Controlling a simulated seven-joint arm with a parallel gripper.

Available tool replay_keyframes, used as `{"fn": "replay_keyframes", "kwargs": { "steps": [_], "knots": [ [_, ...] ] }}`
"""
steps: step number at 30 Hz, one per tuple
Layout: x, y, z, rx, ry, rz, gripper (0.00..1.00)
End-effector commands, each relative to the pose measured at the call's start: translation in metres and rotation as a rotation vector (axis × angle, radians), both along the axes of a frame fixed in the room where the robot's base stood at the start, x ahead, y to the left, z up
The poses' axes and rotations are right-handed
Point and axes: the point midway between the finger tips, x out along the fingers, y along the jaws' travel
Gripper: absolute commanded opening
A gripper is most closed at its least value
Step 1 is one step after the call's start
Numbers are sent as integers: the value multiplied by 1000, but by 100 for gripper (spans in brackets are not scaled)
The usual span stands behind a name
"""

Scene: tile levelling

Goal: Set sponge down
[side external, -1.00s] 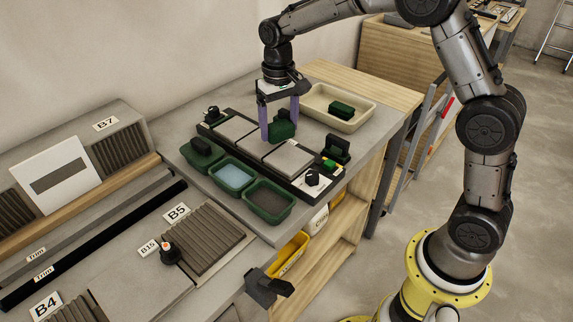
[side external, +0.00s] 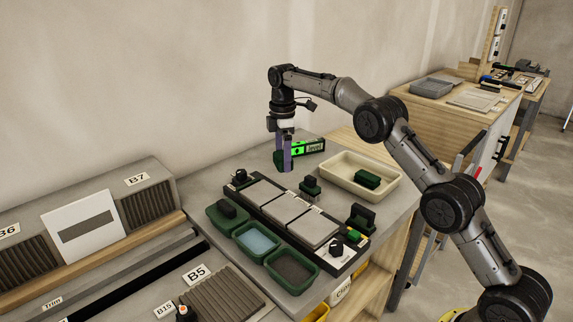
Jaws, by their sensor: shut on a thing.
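My gripper (side external: 284,155) has purple fingers and is shut on a dark green block, which appears to be the sponge (side external: 279,161). They are beyond the far end of the tile rail, near the wall. The fingers partly hide the block, and I cannot tell whether it touches the grey bench top (side external: 228,184). A bright green box marked "level" (side external: 309,146) is just right of the fingers, partly behind them. Another dark green block (side external: 367,179) lies in the beige tray (side external: 391,188).
The black rail holds grey tiles (side external: 290,208), with a green-and-black piece (side external: 310,188) at its far edge and another (side external: 361,217) at right. Green tubs (side external: 240,240) line the near side: one holds a dark block, one bluish contents, one dark contents.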

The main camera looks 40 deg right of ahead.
Motion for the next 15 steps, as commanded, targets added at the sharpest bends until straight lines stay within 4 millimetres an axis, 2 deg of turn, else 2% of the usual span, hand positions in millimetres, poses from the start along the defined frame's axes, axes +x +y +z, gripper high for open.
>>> {"fn": "replay_keyframes", "kwargs": {
  "steps": [6, 15],
  "knots": [
    [18, -20, -7, -1, -2, 356, 33],
    [24, -40, -14, -2, -3, 753, 33]
  ]
}}
